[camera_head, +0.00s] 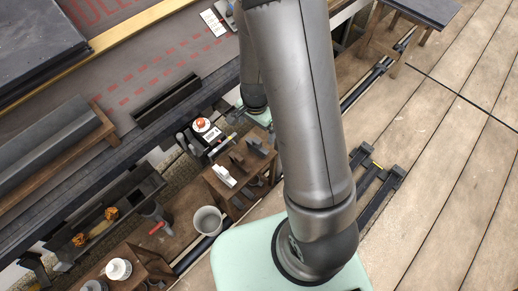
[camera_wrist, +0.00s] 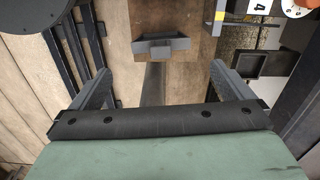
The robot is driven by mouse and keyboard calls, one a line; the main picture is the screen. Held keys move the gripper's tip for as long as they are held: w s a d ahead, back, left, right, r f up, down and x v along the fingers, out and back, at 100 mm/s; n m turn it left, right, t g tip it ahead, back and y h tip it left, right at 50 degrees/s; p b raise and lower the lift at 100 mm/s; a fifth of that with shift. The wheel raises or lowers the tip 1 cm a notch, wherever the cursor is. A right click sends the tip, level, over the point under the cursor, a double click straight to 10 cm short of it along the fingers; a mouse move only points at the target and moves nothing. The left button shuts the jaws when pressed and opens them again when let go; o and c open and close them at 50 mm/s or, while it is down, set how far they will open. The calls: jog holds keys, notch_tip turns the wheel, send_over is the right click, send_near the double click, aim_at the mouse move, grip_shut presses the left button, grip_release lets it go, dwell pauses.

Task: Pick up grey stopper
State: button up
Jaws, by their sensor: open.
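In the wrist view, a dark grey block (camera_wrist: 161,47), which looks like the grey stopper, sits on a brown wooden surface (camera_wrist: 145,14). My gripper (camera_wrist: 159,72) is open, with one finger at each side of the picture's middle. The block shows between and beyond the fingertips, and nothing is held. In the head view, several dark grey pieces (camera_head: 237,158) sit on a small wooden stand (camera_head: 217,188). I cannot tell which of them is the block in the wrist view.
A white piece (camera_head: 224,175) lies on the same stand. A box with an orange-topped item (camera_head: 201,125) stands beside it. A pale bucket (camera_head: 208,220) is in front. In the wrist view, a dark open tray (camera_wrist: 262,65) is at right and dark bars (camera_wrist: 75,50) at left.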

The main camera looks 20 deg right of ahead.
aim_at(257, 141)
jog(key=f+b, duration=0.2)
jog(key=f, duration=0.3)
jog(key=f+b, duration=0.2)
jog(key=f, duration=0.4)
jog(key=shift+w+d, duration=0.15)
jog(key=shift+d, duration=0.05)
jog(key=c, duration=0.7)
